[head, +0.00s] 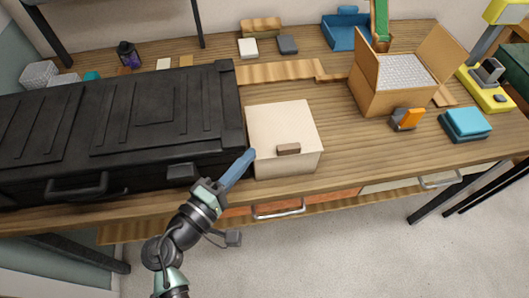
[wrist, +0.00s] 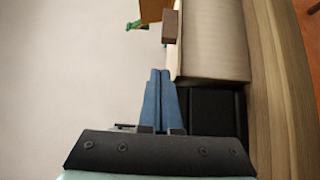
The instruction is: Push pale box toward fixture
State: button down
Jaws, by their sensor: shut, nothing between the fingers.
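The pale box (head: 280,125) stands on the wooden table close to its front edge, just right of the large black case. It has a small brown handle block (head: 289,149) on its front. My gripper (head: 249,154) has blue fingers, shut and empty, at the box's front left corner, by the gap to the case. In the wrist view my shut fingers (wrist: 160,72) lie alongside the pale box (wrist: 215,45); I cannot tell whether they touch it. Flat wooden strips (head: 278,71) with a step lie behind the box; I cannot tell whether these are the fixture.
The black case (head: 120,125) fills the table's left side. An open cardboard box (head: 385,98) stands at back right, with an orange-and-grey item (head: 408,119) and blue stack (head: 465,124) nearby. Table right of the pale box is clear. Drawer handles (head: 278,210) show below the front edge.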

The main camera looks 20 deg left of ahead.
aim_at(277, 147)
jog(key=shift+w+d+p, duration=0.25)
jog(key=shift+w+d, duration=0.3)
jog(key=shift+d, duration=0.3)
jog(key=shift+w+d+p, duration=0.2)
jog(key=shift+w+d, duration=0.35)
jog(key=shift+d, duration=0.25)
jog(key=shift+w+d, duration=0.1)
jog(key=shift+d, duration=0.1)
jog(key=w+d+b, duration=0.1)
jog(key=w+d, duration=0.3)
jog(key=d, duration=0.2)
jog(key=shift+a, duration=0.1)
